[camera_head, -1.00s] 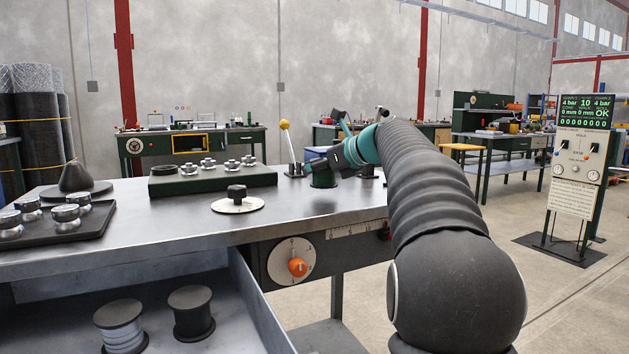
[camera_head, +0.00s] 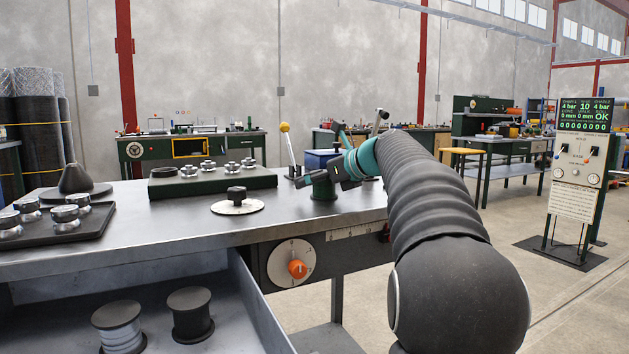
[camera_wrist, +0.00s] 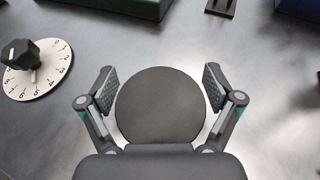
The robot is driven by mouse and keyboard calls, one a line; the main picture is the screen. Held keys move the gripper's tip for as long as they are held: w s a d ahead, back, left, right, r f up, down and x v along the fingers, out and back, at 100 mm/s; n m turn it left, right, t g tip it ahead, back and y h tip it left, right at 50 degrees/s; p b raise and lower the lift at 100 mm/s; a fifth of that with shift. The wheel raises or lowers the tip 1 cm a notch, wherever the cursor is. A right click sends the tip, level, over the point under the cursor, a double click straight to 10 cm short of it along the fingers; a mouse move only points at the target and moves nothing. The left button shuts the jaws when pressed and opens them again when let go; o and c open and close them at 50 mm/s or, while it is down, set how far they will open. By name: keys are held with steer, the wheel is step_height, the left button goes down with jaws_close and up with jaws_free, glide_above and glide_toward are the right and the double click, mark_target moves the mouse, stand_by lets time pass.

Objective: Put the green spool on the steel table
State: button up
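The green spool (camera_head: 324,191) stands upright on the steel table (camera_head: 160,220), near its right end. Its dark round top flange (camera_wrist: 158,108) fills the middle of the wrist view. My gripper (camera_wrist: 159,88) is open, with one finger on each side of the flange. A narrow gap shows between each finger and the flange. In the head view my gripper (camera_head: 334,181) is low over the table at the spool, and its fingers hide part of the spool's upper end.
A white dial with a black knob (camera_head: 236,202) lies left of the spool. A green block with metal pucks (camera_head: 213,181) and a yellow-knobbed lever (camera_head: 290,150) stand behind. Below the table front, an open drawer (camera_head: 240,300) holds a grey spool (camera_head: 120,330) and a black spool (camera_head: 190,313).

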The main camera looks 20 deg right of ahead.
steer(key=shift+r, duration=0.15)
steer(key=shift+s+d+r, duration=0.15)
steer(key=shift+s, duration=0.1)
steer(key=p+v, duration=0.1)
steer(key=v, duration=1)
steer(key=shift+s, duration=0.25)
